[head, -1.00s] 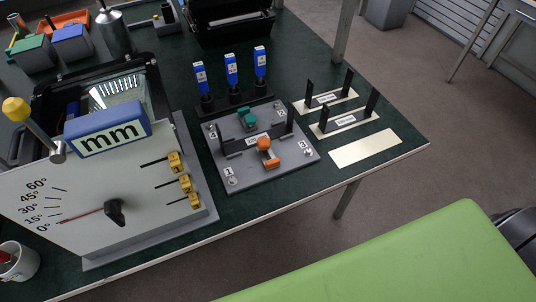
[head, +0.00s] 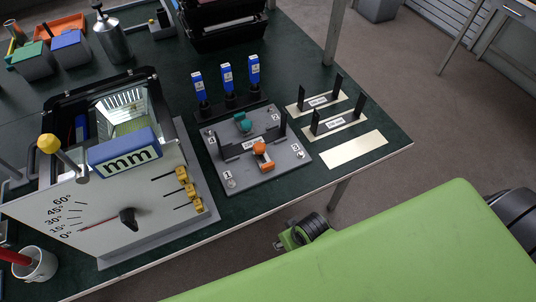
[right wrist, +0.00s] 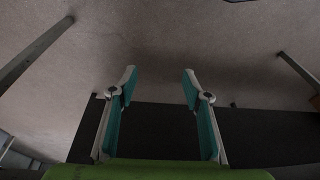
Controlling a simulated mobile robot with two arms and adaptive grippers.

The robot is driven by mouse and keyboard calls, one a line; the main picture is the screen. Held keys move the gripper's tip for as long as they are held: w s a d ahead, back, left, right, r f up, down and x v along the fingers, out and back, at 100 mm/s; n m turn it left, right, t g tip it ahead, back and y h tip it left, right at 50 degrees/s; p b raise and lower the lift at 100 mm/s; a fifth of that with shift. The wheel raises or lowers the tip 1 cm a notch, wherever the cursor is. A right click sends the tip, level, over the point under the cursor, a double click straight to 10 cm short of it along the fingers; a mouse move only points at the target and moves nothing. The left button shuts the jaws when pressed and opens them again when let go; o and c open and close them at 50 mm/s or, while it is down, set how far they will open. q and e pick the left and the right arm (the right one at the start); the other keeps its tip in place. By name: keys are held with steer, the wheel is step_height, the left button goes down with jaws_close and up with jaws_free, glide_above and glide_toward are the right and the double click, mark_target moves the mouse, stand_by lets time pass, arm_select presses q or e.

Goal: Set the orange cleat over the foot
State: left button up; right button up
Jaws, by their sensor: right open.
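The orange cleat (head: 265,162) sits on the front part of a grey plate (head: 233,174) on the dark green bench, with a rounded orange top. A teal cleat (head: 243,121) sits at the plate's back. Between them a black bracket with two uprights (head: 283,124) and a white label stands on the plate; it looks like the foot, and I cannot tell whether the orange cleat touches it. My right gripper (right wrist: 160,82) is open and empty in the right wrist view, with floor beyond its teal-padded fingers. My left gripper is not in view.
Three blue-topped tools (head: 227,78) stand in a rack behind the plate. Two labelled black brackets (head: 333,123) and a bare cream strip (head: 356,150) lie to its right. The large floodlight housing (head: 100,215) with the angle dial fills the left. The bench edge is close in front.

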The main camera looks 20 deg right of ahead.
step_height(320, 180, up, 19)
steer(key=w+a+p, duration=0.2)
steer(key=a+p, duration=0.1)
steer(key=w+a+r, duration=0.2)
steer(key=w+a+r+n+y, duration=0.1)
steer(key=w+a+r, duration=0.1)
steer(key=w, duration=0.1)
steer(key=w+a+r+y, duration=0.1)
steer(key=w+a+r, duration=0.1)
steer(key=shift+w+a+r+n, duration=0.2)
steer(key=shift+w+a+n, duration=0.1)
steer(key=w+d+r+g, duration=0.2)
steer(key=w+r, duration=0.1)
steer(key=r, duration=0.1)
steer(key=m+h+p, duration=0.1)
steer(key=m+h, duration=0.1)
steer(key=h, duration=0.1)
glide_toward(268, 164)
steer(key=shift+g, duration=0.4)
steer(key=f, duration=0.3)
steer(key=f+p, duration=0.1)
steer(key=f, duration=0.2)
steer(key=f+p, duration=0.1)
steer(key=f, duration=0.2)
steer(key=shift+w, duration=0.3)
